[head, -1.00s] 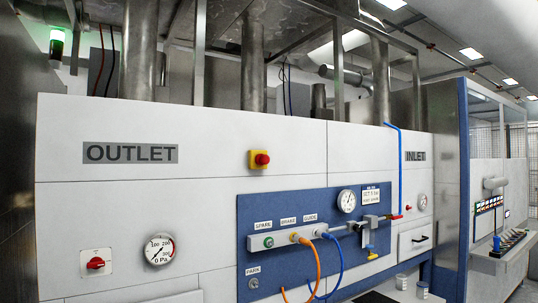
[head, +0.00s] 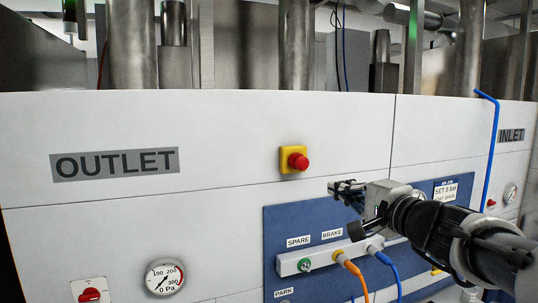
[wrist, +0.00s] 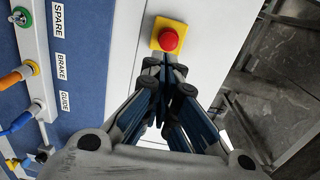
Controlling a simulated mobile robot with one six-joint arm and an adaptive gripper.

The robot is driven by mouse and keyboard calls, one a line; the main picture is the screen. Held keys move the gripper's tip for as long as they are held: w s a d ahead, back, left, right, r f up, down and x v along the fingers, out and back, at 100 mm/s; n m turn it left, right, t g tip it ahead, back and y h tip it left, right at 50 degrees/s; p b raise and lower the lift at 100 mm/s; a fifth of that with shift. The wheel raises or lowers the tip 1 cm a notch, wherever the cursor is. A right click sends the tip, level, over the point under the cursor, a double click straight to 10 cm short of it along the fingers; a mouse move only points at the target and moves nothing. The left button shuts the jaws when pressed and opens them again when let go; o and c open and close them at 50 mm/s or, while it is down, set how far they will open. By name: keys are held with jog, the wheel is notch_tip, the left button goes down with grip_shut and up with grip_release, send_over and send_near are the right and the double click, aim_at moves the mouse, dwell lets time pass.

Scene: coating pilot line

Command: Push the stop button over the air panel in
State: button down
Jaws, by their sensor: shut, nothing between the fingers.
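The stop button (head: 298,162) is a red mushroom head on a yellow box, fixed to the white wall above the blue air panel (head: 284,225). In the wrist view the red button (wrist: 168,39) shows whole, just beyond my fingertips, with the air panel (wrist: 92,70) to the left. My gripper (head: 334,187) is shut and empty, in front of the wall, to the right of and a little below the button in the head view. In the wrist view the closed fingers (wrist: 164,63) point at the yellow box. A gap to the button seems to remain; its size is hard to tell.
The air panel carries a manifold (head: 290,266) with an orange hose (head: 360,281) and a blue hose (head: 391,268). A gauge (head: 165,277) and a red switch (head: 90,293) sit lower left. The white wall around the button is clear. My arm covers part of the panel.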

aim_at(303, 163)
jog(key=d+r+p+x, duration=0.1)
jog(key=x, duration=0.6)
jog(key=p+x, duration=0.2)
jog(key=x, duration=0.5)
jog(key=shift+w+d+r+m+t, duration=0.3)
jog(key=shift+w+d+r, duration=0.1)
jog(key=shift+w, duration=0.2)
jog(key=shift+a, duration=0.1)
